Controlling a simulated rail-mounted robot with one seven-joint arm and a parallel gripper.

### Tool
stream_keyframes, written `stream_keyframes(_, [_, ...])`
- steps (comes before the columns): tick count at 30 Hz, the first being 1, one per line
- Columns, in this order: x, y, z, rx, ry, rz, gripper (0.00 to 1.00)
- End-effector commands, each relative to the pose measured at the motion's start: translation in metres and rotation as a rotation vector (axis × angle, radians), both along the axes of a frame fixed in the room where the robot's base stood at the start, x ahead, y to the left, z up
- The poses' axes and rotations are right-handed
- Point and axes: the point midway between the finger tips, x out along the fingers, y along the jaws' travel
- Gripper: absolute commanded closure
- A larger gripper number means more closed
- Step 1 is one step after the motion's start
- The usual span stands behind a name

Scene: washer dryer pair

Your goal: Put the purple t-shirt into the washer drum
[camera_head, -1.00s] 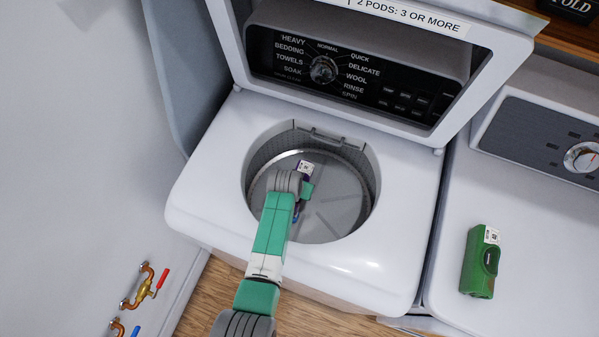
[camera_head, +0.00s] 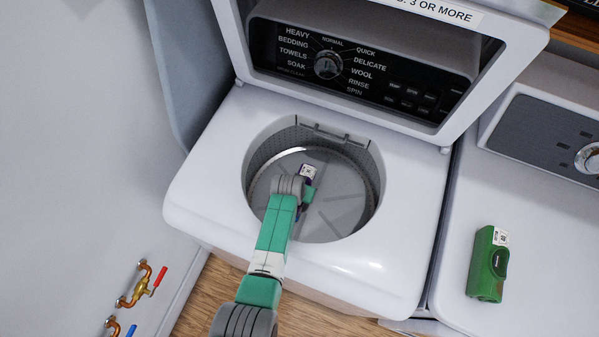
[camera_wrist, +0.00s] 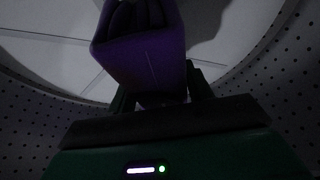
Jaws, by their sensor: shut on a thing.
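The washer (camera_head: 190,205) has its lid raised and its round drum (camera_head: 345,195) open. My arm reaches down into the drum opening. In the wrist view, my gripper (camera_wrist: 160,98) is shut on the folded purple t-shirt (camera_wrist: 142,62), which sticks out beyond the fingers. The perforated drum wall shows on both sides, and the pale drum floor lies beyond the shirt. In the head view, only a small purple and white bit (camera_head: 308,172) shows past my wrist. The gap between shirt and drum floor is hard to judge.
The raised lid (camera_head: 228,30) stands behind the opening, in front of the control panel (camera_head: 345,65). Pipe valves with red and blue handles (camera_head: 142,285) are on the left wall.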

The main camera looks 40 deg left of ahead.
Motion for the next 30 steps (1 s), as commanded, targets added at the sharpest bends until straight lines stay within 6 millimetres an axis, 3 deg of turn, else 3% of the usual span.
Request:
stream_keyframes(2, [-0.003,-0.001,-0.004,-0.004,0.005,0.001,0.8])
stream_keyframes(3, [-0.003,-0.002,-0.005,-0.004,0.007,0.001,0.45])
stream_keyframes(6, [-0.004,-0.002,-0.006,-0.005,0.008,0.001,0.28])
stream_keyframes(14, [-0.005,-0.003,-0.006,-0.007,0.01,0.0,0.28])
stream_keyframes(24, [-0.021,-0.009,0.056,-0.004,0.006,0.001,0.28])
stream_keyframes(30, [-0.029,-0.012,0.076,-0.003,0.005,0.0,0.28])
